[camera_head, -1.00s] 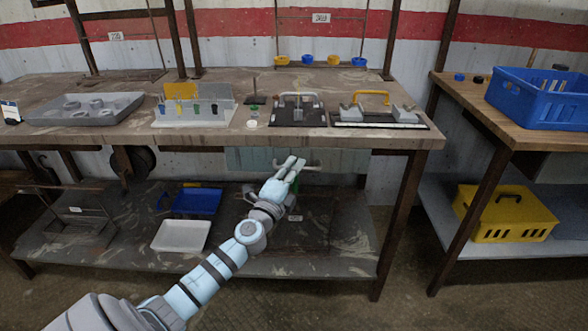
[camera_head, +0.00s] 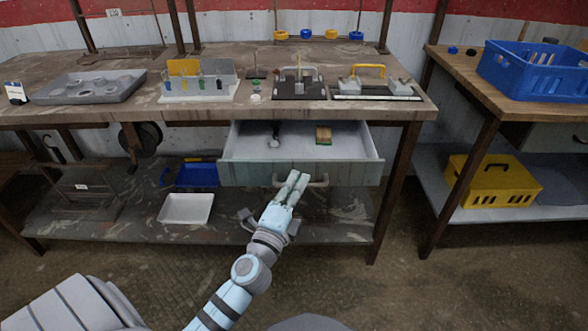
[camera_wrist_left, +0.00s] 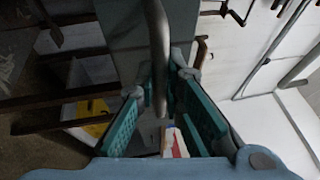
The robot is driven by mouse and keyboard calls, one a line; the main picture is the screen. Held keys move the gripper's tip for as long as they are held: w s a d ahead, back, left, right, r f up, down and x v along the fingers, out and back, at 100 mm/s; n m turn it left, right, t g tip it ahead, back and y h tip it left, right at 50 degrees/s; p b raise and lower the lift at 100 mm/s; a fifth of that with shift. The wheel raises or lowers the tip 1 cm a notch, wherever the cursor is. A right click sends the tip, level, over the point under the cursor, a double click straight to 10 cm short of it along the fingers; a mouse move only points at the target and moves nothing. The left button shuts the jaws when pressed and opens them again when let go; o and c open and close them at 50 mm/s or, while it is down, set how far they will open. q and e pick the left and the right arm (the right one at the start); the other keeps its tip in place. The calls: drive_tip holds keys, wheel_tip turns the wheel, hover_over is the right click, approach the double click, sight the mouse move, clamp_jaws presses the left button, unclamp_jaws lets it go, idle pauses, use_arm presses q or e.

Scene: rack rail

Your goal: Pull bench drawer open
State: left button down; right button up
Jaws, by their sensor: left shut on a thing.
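The bench drawer (camera_head: 345,174) is a grey-green box under the workbench top, pulled out so its pale inside shows. A dark small item (camera_head: 276,140) and a brown and green block (camera_head: 323,135) lie in it. The bar handle (camera_head: 318,182) is on its front. My left gripper (camera_head: 293,180) is at the left part of the handle, shut on it. In the left wrist view the handle (camera_wrist_left: 158,50) passes between the teal finger pads of the left gripper (camera_wrist_left: 160,95). My right gripper is not in view.
The workbench (camera_head: 200,117) carries a grey tray (camera_head: 88,88), a tool holder and two fixtures. Below, a shelf holds a blue bin (camera_head: 195,175) and a white tray (camera_head: 186,208). A second table at right holds a blue crate (camera_head: 530,75); a yellow box (camera_head: 490,182) sits beneath.

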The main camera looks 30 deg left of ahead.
use_arm(q)
drive_tip(key=shift+s+d, duration=0.5)
drive_tip(key=shift+s, duration=0.3)
drive_tip(key=shift+s+d, duration=0.5)
drive_tip(key=shift+s, duration=0.3)
drive_tip(key=c, duration=2)
unclamp_jaws()
drive_tip(key=shift+o, duration=0.2)
drive_tip(key=v, duration=1.2)
drive_tip(key=shift+w+d, duration=0.1)
